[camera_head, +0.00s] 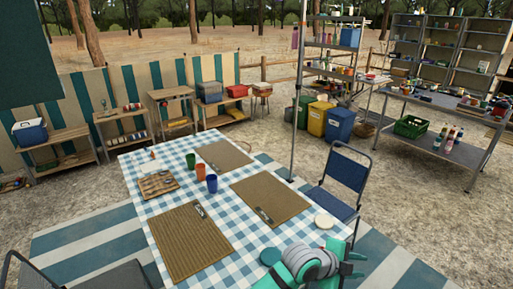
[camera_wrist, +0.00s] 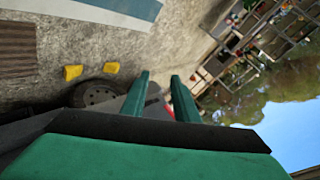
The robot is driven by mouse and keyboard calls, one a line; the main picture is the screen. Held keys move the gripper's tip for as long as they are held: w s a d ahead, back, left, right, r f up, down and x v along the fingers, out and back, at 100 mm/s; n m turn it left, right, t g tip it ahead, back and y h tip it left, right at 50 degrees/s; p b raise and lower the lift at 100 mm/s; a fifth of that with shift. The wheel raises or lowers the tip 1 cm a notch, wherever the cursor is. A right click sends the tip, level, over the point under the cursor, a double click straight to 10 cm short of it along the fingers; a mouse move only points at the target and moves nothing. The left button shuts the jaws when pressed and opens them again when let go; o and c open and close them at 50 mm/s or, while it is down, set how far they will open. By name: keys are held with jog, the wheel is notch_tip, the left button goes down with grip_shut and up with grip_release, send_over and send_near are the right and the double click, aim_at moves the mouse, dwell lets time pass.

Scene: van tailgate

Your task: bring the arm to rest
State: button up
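My arm shows at the bottom right of the head view, teal and grey, bent near the table's front right corner. My gripper (camera_head: 354,264) is partly hidden there and seems to be beside the table, near the blue folding chair (camera_head: 339,185). In the wrist view my gripper (camera_wrist: 161,76) has its two green fingers standing apart with nothing between them. It touches nothing that I can see. The wrist view is tilted, with ground, shelves and sky behind the fingers.
The table with its checked cloth (camera_head: 225,238) holds woven mats, several cups, a wooden tray (camera_head: 158,184) and round coasters. A pole (camera_head: 297,110) stands behind it. A metal workbench (camera_head: 440,108) is at right. In the wrist view a wheel (camera_wrist: 97,93) lies near yellow blocks (camera_wrist: 73,72).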

jog(key=s+d+r+n+t+h, duration=0.1)
jog(key=d+r+n+t+h, duration=0.3)
jog(key=r+n+t, duration=0.4)
jog(key=s+a+f+n+t+y, duration=0.3)
jog(key=s+a+f+n+y, duration=0.35)
jog(key=a+n, duration=0.25)
jog(key=s+a+f+n+t+y, duration=0.2)
jog(key=s+a+f+n+y, duration=0.3)
jog(key=s+a+f+n, duration=0.4)
jog(key=s+a+y, duration=0.1)
jog(key=s+a, duration=0.7)
jog(key=s, duration=0.2)
jog(key=s+a+f+g+y, duration=0.1)
jog(key=s+a+y, duration=0.1)
jog(key=s+a, duration=0.5)
jog(key=s, duration=0.3)
jog(key=shift+s+a+f+m+g, duration=0.15)
jog(key=shift+s+a+m+g, duration=0.1)
jog(key=shift+a+m+g, duration=0.1)
